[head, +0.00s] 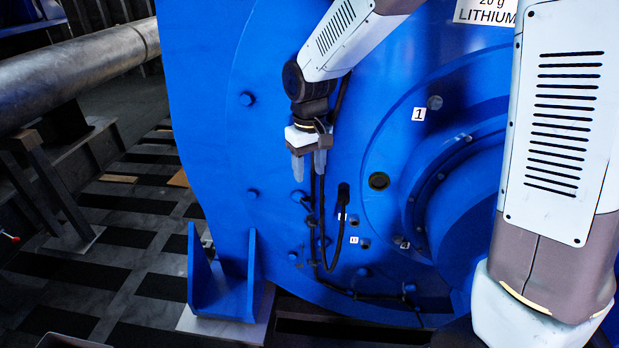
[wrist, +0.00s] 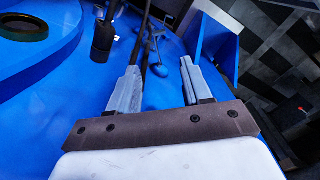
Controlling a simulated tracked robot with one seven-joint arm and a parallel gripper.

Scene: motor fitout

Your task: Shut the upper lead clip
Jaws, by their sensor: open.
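My gripper (head: 308,177) points down in front of the blue motor face, its two grey fingers apart with nothing held. In the wrist view my gripper (wrist: 160,66) is also open. A black lead (head: 324,240) runs down the blue face below the fingers and bends along the bottom. In the wrist view the lead (wrist: 147,32) passes near the left finger. A small dark piece, apparently the upper lead clip (wrist: 156,38), sits on the face beyond the fingertips. It is too small to tell whether it is open or shut. A blue bolt head (wrist: 156,71) shows between the fingers.
A black cylindrical fitting (wrist: 103,40) stands out left of the fingers in the wrist view. A blue bracket (head: 222,280) stands at the motor's lower left. A large pipe (head: 75,75) is at far left.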

